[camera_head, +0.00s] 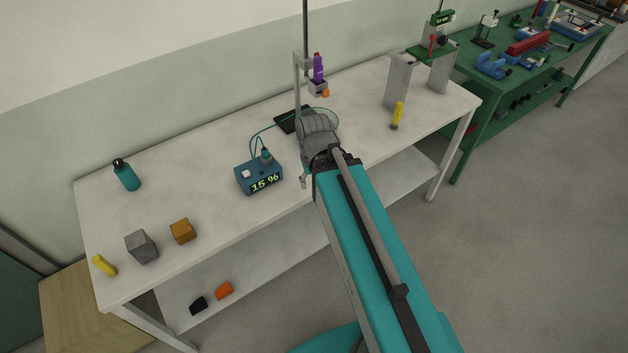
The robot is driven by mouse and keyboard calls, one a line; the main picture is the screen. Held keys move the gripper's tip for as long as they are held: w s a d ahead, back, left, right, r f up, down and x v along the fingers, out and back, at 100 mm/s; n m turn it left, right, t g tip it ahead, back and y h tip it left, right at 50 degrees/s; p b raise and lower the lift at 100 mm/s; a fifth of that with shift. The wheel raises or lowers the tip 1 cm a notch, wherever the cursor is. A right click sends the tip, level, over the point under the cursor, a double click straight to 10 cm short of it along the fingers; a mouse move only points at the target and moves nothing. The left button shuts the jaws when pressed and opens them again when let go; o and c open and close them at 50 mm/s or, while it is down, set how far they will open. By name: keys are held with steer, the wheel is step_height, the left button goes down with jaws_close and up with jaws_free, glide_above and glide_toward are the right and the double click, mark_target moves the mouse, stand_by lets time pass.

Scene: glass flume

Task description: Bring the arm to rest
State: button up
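My teal arm (370,250) reaches from the bottom of the view up to the white table, ending in a grey joint over the table's middle. My gripper is mostly hidden behind the arm. A small grey piece at the arm's left edge may be part of it, but I cannot tell whether it is open or shut, or whether it holds anything.
The white table (215,130) bears a blue meter (258,178) reading 15 %, a stand (298,85) close behind my arm, a teal bottle (126,174), blocks (141,246) at left and a yellow item (397,116) at right. A green bench (470,105) stands farther right.

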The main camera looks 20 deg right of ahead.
steer(key=shift+f, duration=0.1)
step_height(320, 180, down, 6)
steer(key=b, duration=0.6)
steer(key=shift+f, duration=0.2)
